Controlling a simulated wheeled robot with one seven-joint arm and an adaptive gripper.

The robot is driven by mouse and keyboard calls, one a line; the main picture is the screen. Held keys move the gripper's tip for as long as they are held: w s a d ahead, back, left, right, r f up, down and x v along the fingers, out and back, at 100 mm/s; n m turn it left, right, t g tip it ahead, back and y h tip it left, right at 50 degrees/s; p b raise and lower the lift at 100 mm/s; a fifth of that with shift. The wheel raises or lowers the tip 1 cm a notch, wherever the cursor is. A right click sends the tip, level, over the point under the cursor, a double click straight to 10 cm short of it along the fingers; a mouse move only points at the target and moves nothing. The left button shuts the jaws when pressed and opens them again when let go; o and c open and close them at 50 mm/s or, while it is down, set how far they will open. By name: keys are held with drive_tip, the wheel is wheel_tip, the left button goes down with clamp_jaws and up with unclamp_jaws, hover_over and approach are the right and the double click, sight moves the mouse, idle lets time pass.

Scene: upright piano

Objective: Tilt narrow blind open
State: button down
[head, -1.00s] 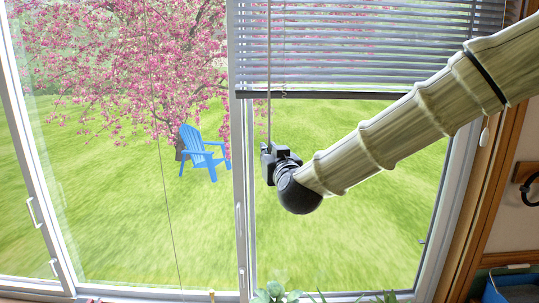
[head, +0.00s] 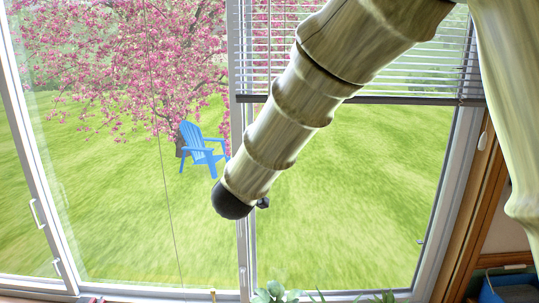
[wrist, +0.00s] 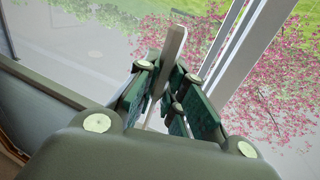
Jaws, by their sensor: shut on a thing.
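The narrow blind (head: 420,80) hangs across the upper part of the right window pane, its dark bottom rail (head: 400,100) level. Its slats look thin and near edge-on, with the outdoors showing between them; my arm hides its middle. In the wrist view my gripper (wrist: 165,88) is shut on the pale tilt wand (wrist: 174,45), which stands up between the dark green finger pads. In the head view only a small dark part of the gripper (head: 262,203) shows beside my arm's black end joint. The wand's held part is hidden there.
The white window post (head: 243,260) stands close to the gripper. A thin cord (head: 167,180) hangs at the left pane. Plant leaves (head: 272,292) rise at the bottom. A blue bin (head: 510,285) is at the lower right. A blue chair and pink tree are outside.

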drive_tip(key=shift+r+m+g+h+p, duration=0.2)
drive_tip(key=shift+m+g+h+p, duration=0.45)
drive_tip(key=shift+m+h, duration=0.7)
drive_tip(key=shift+h, duration=0.55)
drive_tip(key=c, duration=1.5)
unclamp_jaws()
drive_tip(key=shift+f, duration=0.15)
drive_tip(key=shift+v, duration=3.7)
